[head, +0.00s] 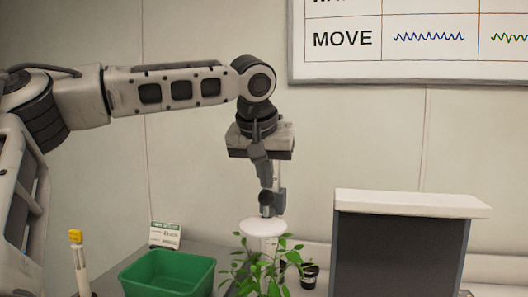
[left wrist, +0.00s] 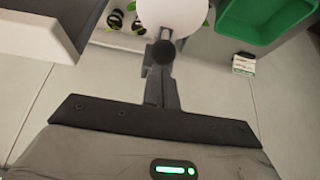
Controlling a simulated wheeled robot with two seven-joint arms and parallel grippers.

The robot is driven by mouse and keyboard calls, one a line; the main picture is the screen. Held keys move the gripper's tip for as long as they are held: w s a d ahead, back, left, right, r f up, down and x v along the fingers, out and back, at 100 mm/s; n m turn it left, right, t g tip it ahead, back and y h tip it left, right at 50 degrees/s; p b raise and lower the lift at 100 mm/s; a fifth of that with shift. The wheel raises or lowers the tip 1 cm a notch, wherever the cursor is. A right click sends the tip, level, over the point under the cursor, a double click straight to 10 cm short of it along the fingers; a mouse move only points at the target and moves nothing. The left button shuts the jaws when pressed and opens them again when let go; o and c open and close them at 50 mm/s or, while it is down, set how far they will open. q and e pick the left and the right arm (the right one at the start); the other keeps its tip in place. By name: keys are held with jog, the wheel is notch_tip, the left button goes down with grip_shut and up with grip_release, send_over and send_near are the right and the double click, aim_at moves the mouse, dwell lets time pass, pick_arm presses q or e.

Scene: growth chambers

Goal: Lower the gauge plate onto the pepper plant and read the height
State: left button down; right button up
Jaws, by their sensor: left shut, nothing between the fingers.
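The pepper plant (head: 262,272) with green leaves stands at the bottom centre of the head view. The white round gauge plate (head: 262,227) is just above its upper leaves; I cannot tell whether they touch. The plate also shows at the top of the left wrist view (left wrist: 172,14), with bits of leaf at its edges. My left gripper (head: 270,205) points down above the plate, shut and empty. The height reading is not legible.
A green bin (head: 168,275) stands left of the plant, with a small label card (head: 165,235) behind it. A yellow-capped stick (head: 78,258) stands further left. A dark box with a white top (head: 410,205) rises to the right. Small black pots (head: 309,277) stand between.

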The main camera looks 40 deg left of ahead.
aim_at(266, 191)
pick_arm(q)
jog(key=shift+f, duration=0.45)
dwell(0.9)
jog(key=shift+r+p, duration=2.55)
jog(key=shift+p, duration=0.45)
jog(key=shift+r, duration=1)
